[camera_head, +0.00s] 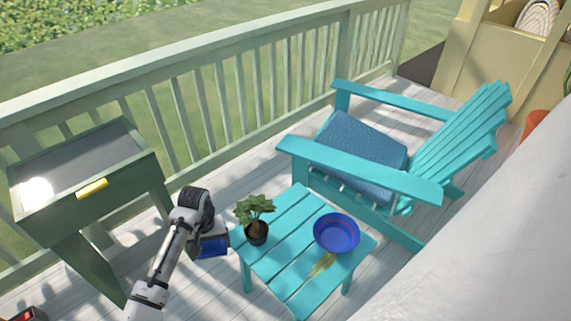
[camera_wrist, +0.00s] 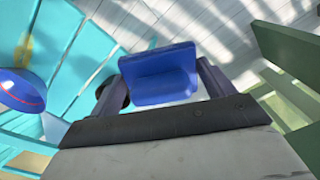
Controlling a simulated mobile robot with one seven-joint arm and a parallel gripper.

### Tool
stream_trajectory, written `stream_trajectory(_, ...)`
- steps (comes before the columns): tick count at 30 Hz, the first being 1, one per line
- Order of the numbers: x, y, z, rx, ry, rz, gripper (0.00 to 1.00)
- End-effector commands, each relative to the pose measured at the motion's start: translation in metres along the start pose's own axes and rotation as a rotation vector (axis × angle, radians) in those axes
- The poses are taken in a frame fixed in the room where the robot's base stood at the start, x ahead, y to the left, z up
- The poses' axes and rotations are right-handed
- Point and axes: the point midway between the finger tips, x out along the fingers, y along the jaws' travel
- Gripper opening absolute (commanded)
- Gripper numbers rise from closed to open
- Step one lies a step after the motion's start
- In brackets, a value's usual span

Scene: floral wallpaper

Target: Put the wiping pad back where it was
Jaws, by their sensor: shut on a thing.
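The blue wiping pad (camera_head: 213,248) is in my gripper (camera_head: 212,236), held in the air just left of the turquoise side table (camera_head: 276,262). In the wrist view the pad (camera_wrist: 160,75) sits between the two fingers of my gripper (camera_wrist: 165,80), which are shut on its sides. A yellow smear (camera_head: 323,264) lies on the front right part of the tabletop; it also shows in the wrist view (camera_wrist: 24,47).
A potted plant (camera_head: 256,232) and a blue bowl (camera_head: 337,233) stand on the table. A green stand (camera_head: 75,215) with a yellow piece on its front edge (camera_head: 92,188) is at left. A turquoise chair (camera_head: 443,150) with a blue cushion (camera_head: 357,150) is behind, near the railing (camera_head: 215,100).

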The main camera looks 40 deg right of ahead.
Motion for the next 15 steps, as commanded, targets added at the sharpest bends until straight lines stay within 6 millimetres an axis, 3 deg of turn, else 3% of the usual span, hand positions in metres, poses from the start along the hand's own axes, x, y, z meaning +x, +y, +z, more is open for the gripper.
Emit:
stream_trajectory(1,-0.015,0.023,-0.009,0.066,0.000,0.005,0.60)
stream_trajectory(6,-0.047,0.081,-0.025,0.269,-0.001,0.004,0.60)
stream_trajectory(15,-0.075,0.151,-0.020,0.534,-0.002,0.004,0.60)
